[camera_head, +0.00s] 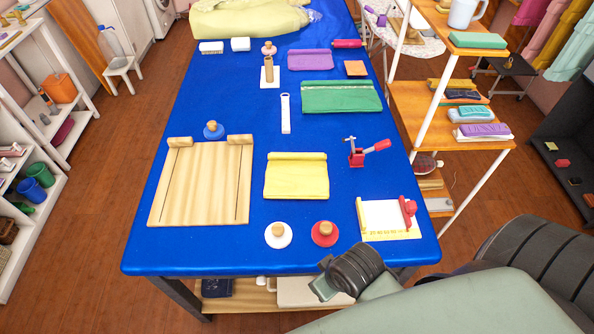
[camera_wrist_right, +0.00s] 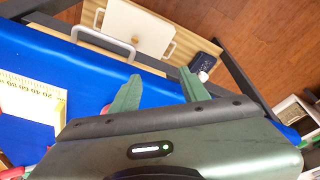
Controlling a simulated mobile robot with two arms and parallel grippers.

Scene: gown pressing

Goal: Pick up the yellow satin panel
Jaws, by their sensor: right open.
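The yellow satin panel (camera_head: 297,178) lies flat on the blue table (camera_head: 220,255), right of the wooden board, with a folded or rolled band along its far edge. My right gripper (camera_head: 322,287) is at the table's front edge, nearer to me than the panel and apart from it. In the right wrist view my right gripper (camera_wrist_right: 158,90) has its two green fingers spread, with nothing between them. The panel is not visible in that view. My left gripper is not in view.
A wooden board (camera_head: 200,185) lies left of the panel. White (camera_head: 278,236) and red (camera_head: 324,235) knobbed discs stand in front of it. A ruler-edged tray (camera_head: 388,219) and red clamp (camera_head: 366,151) are to the right. Green (camera_head: 341,97) and purple (camera_head: 310,60) panels lie farther back.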

